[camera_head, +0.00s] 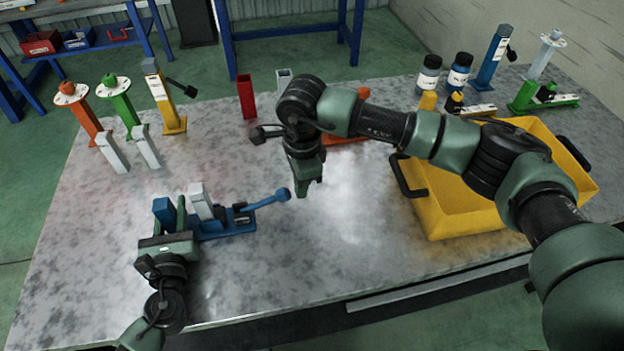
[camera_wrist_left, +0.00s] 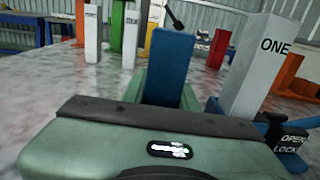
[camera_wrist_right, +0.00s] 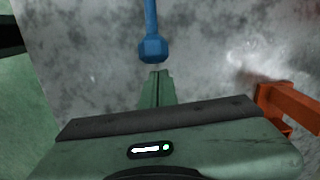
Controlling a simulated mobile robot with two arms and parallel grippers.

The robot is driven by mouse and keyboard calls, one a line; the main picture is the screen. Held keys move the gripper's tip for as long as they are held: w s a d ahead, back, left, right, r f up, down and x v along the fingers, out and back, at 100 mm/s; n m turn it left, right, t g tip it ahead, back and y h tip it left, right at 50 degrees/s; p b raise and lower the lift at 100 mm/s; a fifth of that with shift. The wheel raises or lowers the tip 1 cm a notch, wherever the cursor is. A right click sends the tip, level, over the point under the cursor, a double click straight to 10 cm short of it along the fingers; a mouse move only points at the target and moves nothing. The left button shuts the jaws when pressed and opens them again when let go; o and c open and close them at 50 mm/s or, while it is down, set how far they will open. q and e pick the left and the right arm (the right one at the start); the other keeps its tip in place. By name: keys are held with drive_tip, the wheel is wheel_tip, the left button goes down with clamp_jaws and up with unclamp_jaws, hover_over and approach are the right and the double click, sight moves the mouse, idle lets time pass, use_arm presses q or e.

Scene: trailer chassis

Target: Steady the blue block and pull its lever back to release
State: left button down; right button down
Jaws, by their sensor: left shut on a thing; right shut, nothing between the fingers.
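The blue block (camera_head: 228,228) lies low on the left front of the table with a blue upright post (camera_head: 162,209). My left gripper (camera_head: 175,222) is shut on this post; the left wrist view shows the post (camera_wrist_left: 168,66) between the fingers. A white upright marked "ONE" (camera_wrist_left: 256,66) stands beside it, above black "OPEN" and "LOCK" labels (camera_wrist_left: 292,140). The block's blue lever (camera_head: 265,201) slants right to a round knob (camera_head: 284,194). My right gripper (camera_head: 309,187) is shut and empty, just right of the knob. The right wrist view shows the knob (camera_wrist_right: 152,48) beyond its fingertips.
A yellow crate (camera_head: 455,222) stands on the right under my right arm. An orange part (camera_head: 345,138) lies behind the right gripper. Orange, green and yellow posts (camera_head: 166,110) stand at the back left. The table middle right of the lever is clear.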

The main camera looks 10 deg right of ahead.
drive_tip(key=shift+a+r, duration=0.2)
drive_tip(key=shift+a, duration=0.25)
drive_tip(key=shift+r, duration=0.2)
drive_tip(key=shift+s+a+r, duration=0.1)
drive_tip(key=shift+a+r, duration=0.1)
drive_tip(key=shift+r, duration=0.05)
drive_tip(key=shift+a+r, duration=0.1)
drive_tip(key=shift+r, duration=0.1)
drive_tip(key=shift+s+a+r, duration=0.1)
drive_tip(key=shift+a+r, duration=0.45)
drive_tip(key=shift+r, duration=0.25)
drive_tip(key=a+r, duration=0.1)
drive_tip(key=a, duration=0.1)
drive_tip(key=a+r, duration=0.3)
drive_tip(key=a, duration=0.1)
drive_tip(key=shift+s+r, duration=0.3)
drive_tip(key=shift+r, duration=0.05)
drive_tip(key=shift+d, duration=0.1)
drive_tip(key=shift+d+r, duration=0.1)
